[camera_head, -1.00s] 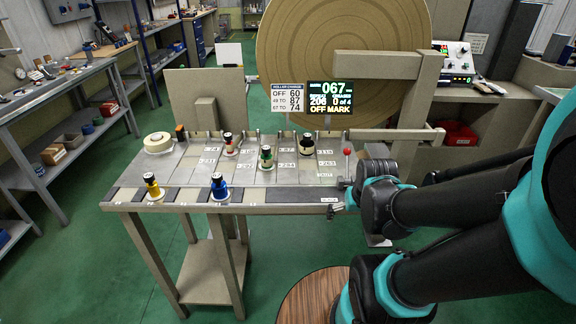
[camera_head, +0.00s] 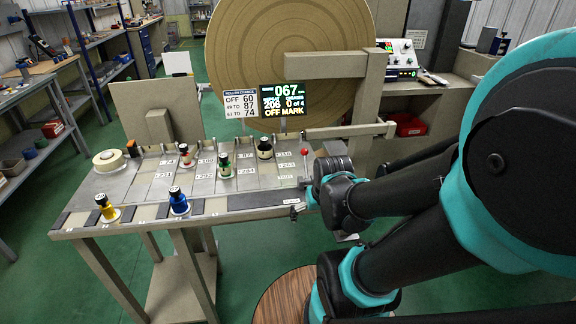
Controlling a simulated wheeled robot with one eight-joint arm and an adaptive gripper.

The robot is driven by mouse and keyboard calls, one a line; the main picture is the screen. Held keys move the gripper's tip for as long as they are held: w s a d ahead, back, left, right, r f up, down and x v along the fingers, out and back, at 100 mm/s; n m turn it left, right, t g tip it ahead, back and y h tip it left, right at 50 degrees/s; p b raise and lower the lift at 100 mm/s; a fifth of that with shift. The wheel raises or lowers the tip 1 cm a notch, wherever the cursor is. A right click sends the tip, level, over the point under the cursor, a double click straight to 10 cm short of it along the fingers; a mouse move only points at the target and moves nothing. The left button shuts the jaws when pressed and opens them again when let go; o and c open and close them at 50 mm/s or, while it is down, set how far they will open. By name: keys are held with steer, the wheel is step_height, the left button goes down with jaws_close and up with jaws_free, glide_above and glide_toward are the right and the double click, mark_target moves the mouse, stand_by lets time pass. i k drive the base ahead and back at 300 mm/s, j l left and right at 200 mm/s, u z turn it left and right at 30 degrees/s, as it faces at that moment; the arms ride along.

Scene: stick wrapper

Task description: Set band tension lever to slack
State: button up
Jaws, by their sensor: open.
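A lever with a red ball knob (camera_head: 309,153) stands on a thin stalk at the right end of the grey bench (camera_head: 245,203). It looks roughly upright; its label and setting cannot be read. I cannot tell for sure that it is the band tension lever. My gripper (camera_head: 298,213) is small in view at the bench's right front corner, below and slightly left of the knob. It is open and apart from the knob, and its fingers are partly hidden by my wrist.
Yellow (camera_head: 106,209), blue (camera_head: 178,202), red (camera_head: 186,156), green (camera_head: 225,167) and black (camera_head: 264,149) topped bottles stand on the bench. A display (camera_head: 284,104) reads 067 and OFF MARK. A large disc (camera_head: 290,40) and a beam stand behind. My arm fills the right side.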

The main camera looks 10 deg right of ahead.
mark_target(304, 152)
steer(key=k+l+u, duration=0.15)
steer(key=l, duration=0.25)
steer(key=k+l+u, duration=0.2)
steer(key=l, duration=0.2)
steer(key=k+l+u, duration=0.15)
steer(key=l, duration=0.2)
